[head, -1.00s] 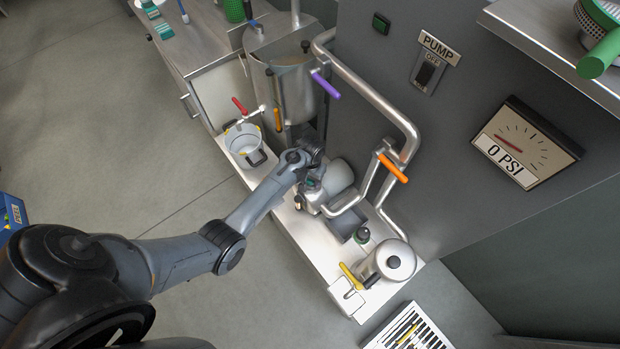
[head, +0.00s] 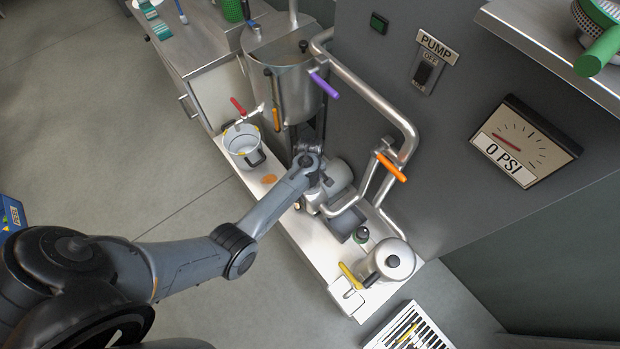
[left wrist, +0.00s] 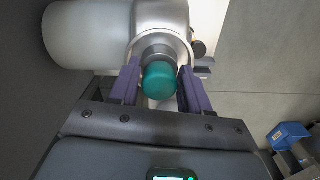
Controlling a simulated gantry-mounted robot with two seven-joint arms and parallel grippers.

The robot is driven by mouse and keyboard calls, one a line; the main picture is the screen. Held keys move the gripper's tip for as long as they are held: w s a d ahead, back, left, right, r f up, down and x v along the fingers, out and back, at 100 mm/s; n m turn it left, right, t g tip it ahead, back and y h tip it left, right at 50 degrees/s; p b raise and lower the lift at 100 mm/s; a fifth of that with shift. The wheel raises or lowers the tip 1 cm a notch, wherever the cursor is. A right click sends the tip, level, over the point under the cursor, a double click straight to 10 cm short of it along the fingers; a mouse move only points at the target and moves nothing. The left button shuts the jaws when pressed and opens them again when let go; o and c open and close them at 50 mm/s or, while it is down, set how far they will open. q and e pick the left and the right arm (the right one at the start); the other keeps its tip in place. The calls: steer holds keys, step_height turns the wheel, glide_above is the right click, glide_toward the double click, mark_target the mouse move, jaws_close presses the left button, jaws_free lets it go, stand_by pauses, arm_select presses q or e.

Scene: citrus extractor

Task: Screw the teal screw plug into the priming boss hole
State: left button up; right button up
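The teal screw plug (left wrist: 160,82) sits between the two purple fingers of my left gripper (left wrist: 160,88), with its rounded end toward the camera. The fingers appear to touch it on both sides. Its far end meets the round metal collar of the priming boss (left wrist: 163,47) on the pump, in line with it. The collar hides the hole and any thread, so I cannot tell how deep the plug sits. In the head view my left gripper (head: 313,180) is at the pump body (head: 338,176); my wrist hides the plug there. My right gripper is not in view.
Bent steel pipes (head: 372,88) and an orange-handled valve (head: 392,168) stand right of the pump. Open floor lies to the left.

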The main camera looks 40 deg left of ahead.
arm_select(q)
steer(key=m, duration=0.5)
steer(key=shift+s+a, duration=0.1)
steer(key=m, duration=0.7)
steer(key=o, duration=0.5)
